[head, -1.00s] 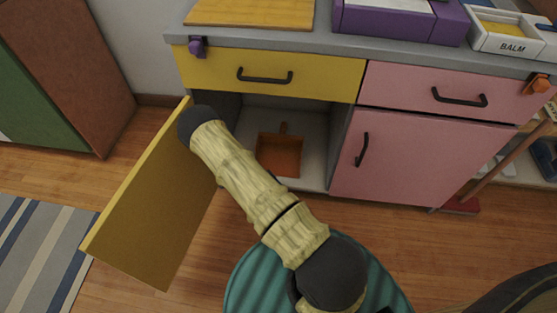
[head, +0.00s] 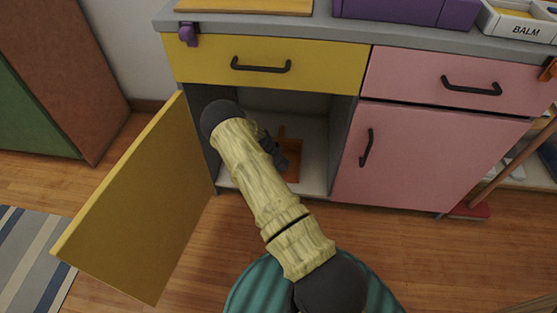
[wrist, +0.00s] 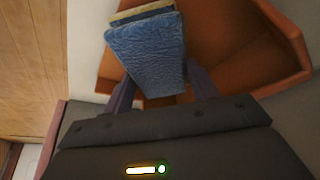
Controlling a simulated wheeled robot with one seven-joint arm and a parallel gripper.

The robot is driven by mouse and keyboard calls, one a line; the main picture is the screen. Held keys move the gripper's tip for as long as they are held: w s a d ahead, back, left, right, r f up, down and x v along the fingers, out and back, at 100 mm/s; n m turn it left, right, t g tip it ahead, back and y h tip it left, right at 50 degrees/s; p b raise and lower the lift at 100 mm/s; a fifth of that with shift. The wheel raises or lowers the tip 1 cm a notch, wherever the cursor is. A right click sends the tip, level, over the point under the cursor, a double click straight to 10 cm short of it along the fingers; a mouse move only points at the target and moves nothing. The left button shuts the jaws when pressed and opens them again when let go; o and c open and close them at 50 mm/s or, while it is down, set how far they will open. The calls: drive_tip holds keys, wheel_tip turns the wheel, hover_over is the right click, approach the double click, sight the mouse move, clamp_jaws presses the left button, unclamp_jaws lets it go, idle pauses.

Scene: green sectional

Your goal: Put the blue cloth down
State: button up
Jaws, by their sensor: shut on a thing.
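The blue cloth (wrist: 147,50) is a folded blue pad with a pale tan layer at its far edge. It sits between the fingers of my gripper (wrist: 160,88) in the wrist view, and the gripper is shut on it. Behind the cloth is an orange dustpan-like tray (wrist: 240,50). I cannot tell whether the cloth touches it. In the head view my gripper (head: 278,158) reaches into the open cabinet, in front of the orange tray (head: 291,165). The cloth is hidden there by my arm.
The yellow cabinet door (head: 135,205) stands open at the left of my arm. A yellow drawer (head: 265,66) is shut above the opening. A pink cabinet door (head: 425,160) is shut at the right. The cabinet floor (head: 315,150) beside the tray is bare.

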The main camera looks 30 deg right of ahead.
drive_tip(key=w+d+b, duration=0.1)
drive_tip(key=w+d+f+b, duration=0.1)
drive_tip(key=b, duration=0.1)
drive_tip(key=shift+w+d, duration=0.15)
drive_tip(key=shift+w, duration=0.15)
drive_tip(key=shift+f+b, duration=0.3)
drive_tip(key=shift+b, duration=0.1)
drive_tip(key=shift+r, duration=0.1)
drive_tip(key=o, duration=1)
drive_tip(key=shift+o, duration=0.2)
